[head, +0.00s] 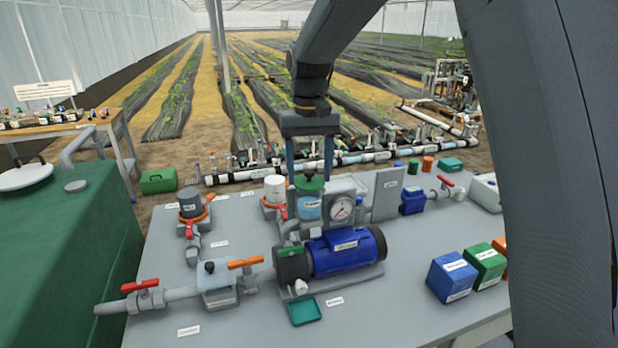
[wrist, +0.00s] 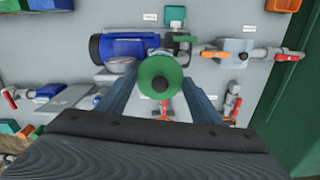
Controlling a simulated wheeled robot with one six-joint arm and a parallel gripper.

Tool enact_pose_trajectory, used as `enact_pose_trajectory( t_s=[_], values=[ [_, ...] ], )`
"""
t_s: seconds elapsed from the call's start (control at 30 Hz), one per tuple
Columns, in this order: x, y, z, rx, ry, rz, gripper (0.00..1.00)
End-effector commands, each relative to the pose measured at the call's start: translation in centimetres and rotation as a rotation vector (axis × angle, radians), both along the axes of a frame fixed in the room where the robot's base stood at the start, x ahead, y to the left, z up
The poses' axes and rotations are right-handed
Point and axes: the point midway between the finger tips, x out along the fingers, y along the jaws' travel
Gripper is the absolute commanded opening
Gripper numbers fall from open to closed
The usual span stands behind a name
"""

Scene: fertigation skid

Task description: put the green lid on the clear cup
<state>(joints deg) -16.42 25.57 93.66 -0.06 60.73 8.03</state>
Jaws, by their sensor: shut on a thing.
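The green lid (head: 310,184), a round disc with a dark knob, is between the two blue fingers of my gripper (head: 309,176). In the wrist view the green lid (wrist: 160,72) lies centred between the fingers of my gripper (wrist: 158,84), which is shut on it. The clear cup (head: 309,207), with a blue label or contents, stands upright behind the blue pump on the grey bench. The lid is level and directly over the cup's mouth; I cannot tell whether it is touching or a little above.
The blue pump (head: 347,250) is just in front of the cup, and a pressure gauge (head: 342,208) stands close on its right. Blue (head: 452,277) and green (head: 485,264) boxes sit at the right.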

Motion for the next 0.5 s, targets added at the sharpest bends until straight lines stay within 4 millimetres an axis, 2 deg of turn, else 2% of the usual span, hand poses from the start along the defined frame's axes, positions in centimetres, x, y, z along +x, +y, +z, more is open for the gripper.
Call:
enact_pose_trajectory(
  t_s=[0.1, 0.2, 0.5],
  values=[
    [-0.2, 0.1, -1.6, -0.002, 0.005, 0.001, 0.38],
    [-0.1, 0.1, -2.5, 0.0, 0.001, 0.002, 0.38],
    [-0.1, 0.1, -2.8, 0.0, 0.001, 0.002, 0.38]
  ],
)
